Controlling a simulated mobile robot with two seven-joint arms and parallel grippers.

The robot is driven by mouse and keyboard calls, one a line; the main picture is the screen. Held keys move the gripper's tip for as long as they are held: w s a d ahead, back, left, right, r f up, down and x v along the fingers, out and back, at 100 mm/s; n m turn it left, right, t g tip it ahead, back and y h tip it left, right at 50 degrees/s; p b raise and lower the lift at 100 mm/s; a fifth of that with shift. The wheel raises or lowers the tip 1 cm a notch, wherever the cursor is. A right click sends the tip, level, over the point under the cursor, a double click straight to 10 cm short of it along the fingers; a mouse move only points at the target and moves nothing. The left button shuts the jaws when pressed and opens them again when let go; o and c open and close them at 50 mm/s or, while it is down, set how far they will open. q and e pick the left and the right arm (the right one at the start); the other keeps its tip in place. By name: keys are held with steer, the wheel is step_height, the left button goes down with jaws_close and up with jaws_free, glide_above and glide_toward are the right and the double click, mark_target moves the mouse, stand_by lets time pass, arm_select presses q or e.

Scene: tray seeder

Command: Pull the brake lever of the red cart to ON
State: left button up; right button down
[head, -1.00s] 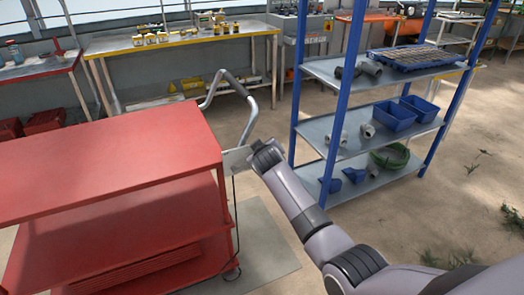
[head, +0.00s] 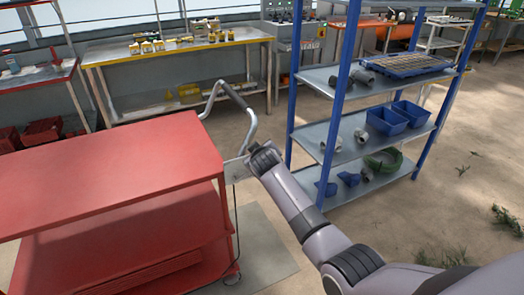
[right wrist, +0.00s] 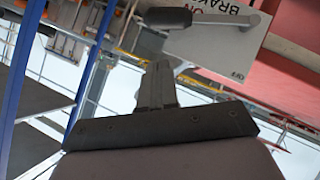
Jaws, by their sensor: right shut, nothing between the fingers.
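The red cart (head: 110,180) stands at the left in the head view, with a bent grey push handle (head: 248,125) at its far right end. A pale brake plate (head: 236,169) sits at its right edge, partly behind my right wrist. In the right wrist view the plate (right wrist: 205,48) appears upside down, with BRAKE and OFF lettering. The brake lever (right wrist: 168,17), with a dark grip on a grey rod, lies across its top. My right gripper (right wrist: 157,85) is shut and empty, its fingertips pointing at the lever grip with a visible gap. My left gripper is out of view.
A blue-posted shelf (head: 322,135) with blue bins and pipe fittings stands close to the right of my right wrist. A yellow-edged workbench (head: 180,50) stands behind the cart. Open floor (head: 470,170) lies to the right.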

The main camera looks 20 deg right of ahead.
steer(key=d+v, duration=0.1)
steer(key=v, duration=0.9)
steer(key=shift+r, duration=0.3)
steer(key=shift+d, duration=0.1)
